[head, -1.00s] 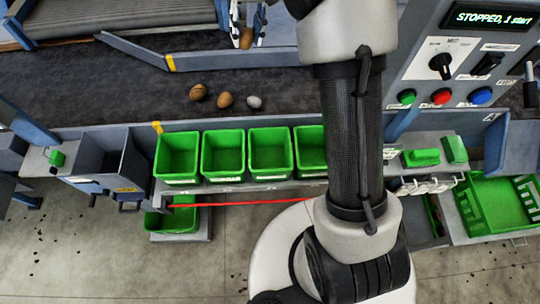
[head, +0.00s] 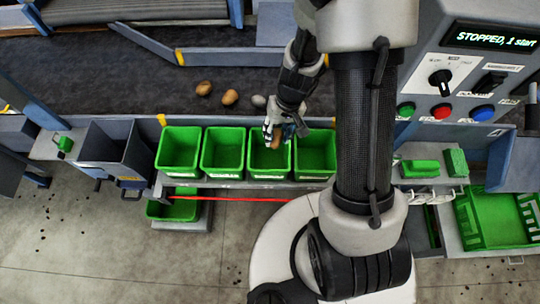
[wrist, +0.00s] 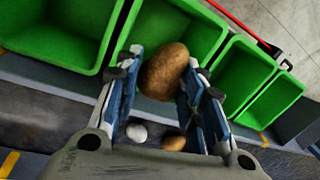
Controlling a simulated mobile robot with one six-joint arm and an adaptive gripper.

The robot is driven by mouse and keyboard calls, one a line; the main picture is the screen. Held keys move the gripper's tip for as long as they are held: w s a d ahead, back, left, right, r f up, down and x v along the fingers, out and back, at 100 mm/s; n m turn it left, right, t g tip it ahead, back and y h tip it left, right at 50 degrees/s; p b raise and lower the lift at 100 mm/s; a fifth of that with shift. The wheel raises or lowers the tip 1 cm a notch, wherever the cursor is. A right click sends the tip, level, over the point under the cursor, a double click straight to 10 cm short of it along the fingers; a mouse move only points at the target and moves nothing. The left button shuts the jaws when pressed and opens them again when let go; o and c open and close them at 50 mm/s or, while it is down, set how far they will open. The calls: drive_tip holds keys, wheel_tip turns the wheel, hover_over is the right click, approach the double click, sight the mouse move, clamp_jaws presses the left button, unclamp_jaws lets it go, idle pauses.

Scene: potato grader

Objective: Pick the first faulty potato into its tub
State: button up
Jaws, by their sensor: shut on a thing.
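My gripper (head: 277,137) is shut on a brown potato (wrist: 165,72), held between its two fingers in the wrist view. In the head view the gripper hangs over the third green tub from the left (head: 252,172), near its belt-side rim. The potato is mostly hidden by the fingers there. The other green tubs in the row are the first (head: 163,160), the second (head: 206,162) and the fourth (head: 333,165). The tub interiors that show look empty.
On the dark belt (head: 130,75) lie two brown potatoes (head: 203,88) (head: 229,97) and a pale grey lump (head: 258,100). The control panel (head: 465,75) at right reads STOPPED. A blue-grey rail (head: 235,57) crosses the belt. A grey bin (head: 105,150) stands left of the tubs.

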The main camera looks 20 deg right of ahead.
wheel_tip(320, 180, down, 6)
drive_tip(key=b, duration=0.3)
drive_tip(key=shift+r+b, duration=0.15)
drive_tip(key=shift+b, duration=0.25)
drive_tip(key=o, duration=1.2)
drive_tip(key=shift+c, duration=0.2)
drive_tip(key=shift+r, duration=0.1)
wheel_tip(320, 180, up, 12)
drive_tip(key=d, duration=0.2)
